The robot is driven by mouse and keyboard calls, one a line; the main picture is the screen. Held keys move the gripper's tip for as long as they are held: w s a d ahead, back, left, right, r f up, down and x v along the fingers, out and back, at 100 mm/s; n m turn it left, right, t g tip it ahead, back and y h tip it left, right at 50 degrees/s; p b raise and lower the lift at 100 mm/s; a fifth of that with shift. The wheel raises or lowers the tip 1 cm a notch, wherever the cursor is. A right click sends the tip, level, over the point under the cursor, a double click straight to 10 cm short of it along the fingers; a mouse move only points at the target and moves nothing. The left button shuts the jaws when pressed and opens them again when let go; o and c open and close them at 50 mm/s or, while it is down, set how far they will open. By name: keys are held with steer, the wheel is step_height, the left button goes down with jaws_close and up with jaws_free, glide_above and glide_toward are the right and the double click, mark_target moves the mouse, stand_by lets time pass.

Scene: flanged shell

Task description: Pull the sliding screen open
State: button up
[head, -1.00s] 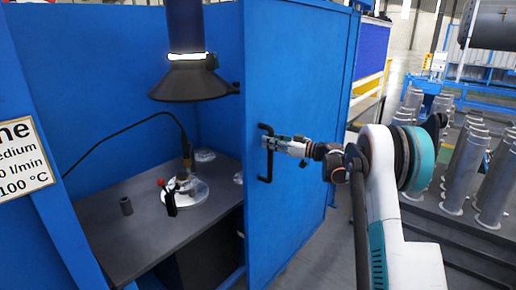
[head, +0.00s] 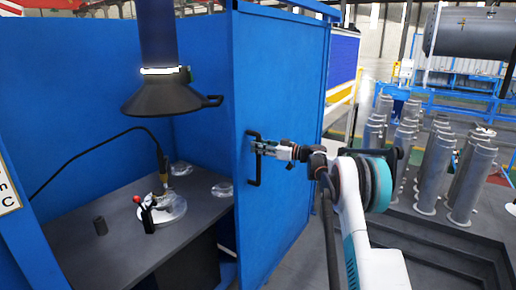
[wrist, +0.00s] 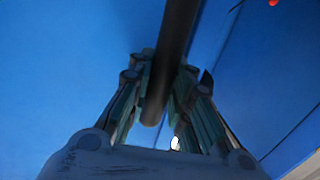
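The sliding screen (head: 283,90) is a tall blue panel standing at the right side of the blue booth. Its dark upright bar handle (head: 256,176) is near its left edge in the head view. My gripper (head: 259,147) is at the upper part of this handle, reaching in from the right. In the wrist view the handle (wrist: 177,35) runs between the two fingers of my gripper (wrist: 165,75), which close on it from both sides. The exact finger contact is dark there. The booth is open to the left of the screen.
A dark extraction hood (head: 163,98) hangs above. Grey flanged cylinders (head: 432,175) stand on a platform at the right.

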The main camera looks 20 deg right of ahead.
steer(key=o, duration=0.4)
steer(key=shift+d, duration=0.2)
steer(key=shift+a, duration=0.1)
steer(key=v, duration=1.2)
